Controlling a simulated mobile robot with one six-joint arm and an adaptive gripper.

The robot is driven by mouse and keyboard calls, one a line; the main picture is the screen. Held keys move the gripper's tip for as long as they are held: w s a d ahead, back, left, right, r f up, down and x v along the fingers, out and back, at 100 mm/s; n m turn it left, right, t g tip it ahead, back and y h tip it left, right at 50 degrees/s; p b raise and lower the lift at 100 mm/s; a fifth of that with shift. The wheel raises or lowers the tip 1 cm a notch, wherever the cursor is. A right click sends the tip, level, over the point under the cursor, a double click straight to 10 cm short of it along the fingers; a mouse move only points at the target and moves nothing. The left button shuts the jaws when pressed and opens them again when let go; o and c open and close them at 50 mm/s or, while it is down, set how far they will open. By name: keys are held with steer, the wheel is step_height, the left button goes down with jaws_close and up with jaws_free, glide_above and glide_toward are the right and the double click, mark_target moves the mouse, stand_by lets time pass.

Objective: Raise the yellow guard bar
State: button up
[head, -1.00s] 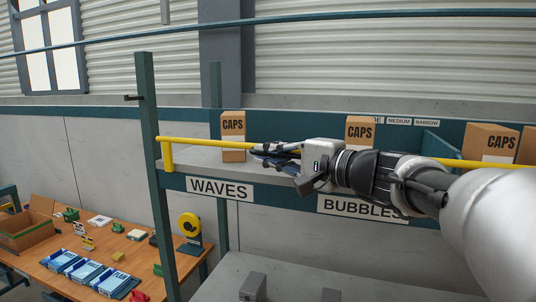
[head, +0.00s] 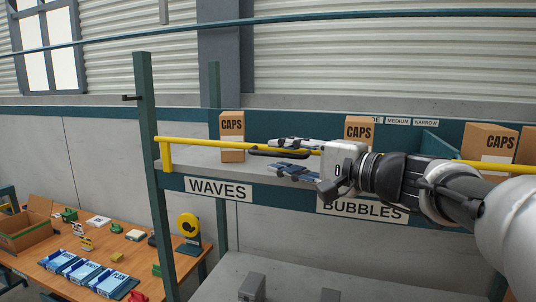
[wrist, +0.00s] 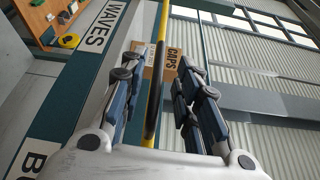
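The yellow guard bar (head: 196,143) runs level along the front of the upper shelf, with a bent end post at the left. The bar also shows in the wrist view (wrist: 163,20), with a black grip section (wrist: 156,85) on it. My gripper (head: 285,157) is in front of the shelf, between the WAVES and BUBBLES labels, pointing left along the bar. Its fingers are spread. In the wrist view my gripper (wrist: 153,75) has one finger on each side of the bar line, with visible gaps. I cannot tell whether the bar lies fully between the fingertips in depth.
CAPS boxes (head: 232,130) (head: 359,131) stand on the shelf behind the bar. The WAVES label (head: 218,189) is on the shelf edge. A green post (head: 148,110) with a dark peg (head: 132,98) stands at the left. A workbench (head: 110,250) is lower left.

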steer(key=v, duration=0.8)
steer(key=shift+f, duration=0.1)
steer(key=s+a+f+n+g+h+b, duration=0.25)
steer(key=s+f, duration=0.45)
steer(key=f, duration=0.5)
steer(key=s+a+f+n+g+h+b, duration=0.2)
steer(key=s+a+f+g+h+b, duration=0.15)
steer(key=s+f, duration=0.6)
steer(key=s+d+f+n+h+b, duration=0.2)
steer(key=s+d+f+h, duration=0.1)
steer(key=f, duration=0.6)
steer(key=s+d+f+n+g+h+b, duration=0.1)
steer(key=s+d+f+n+h+b, duration=0.1)
steer(key=s+d+f, duration=0.4)
step_height(320, 180, down, 5)
steer(key=shift+r+n+h+b, duration=0.2)
steer(key=shift+n+h+b, duration=0.15)
steer(key=shift+h+b, duration=0.55)
steer(key=shift+d, duration=0.2)
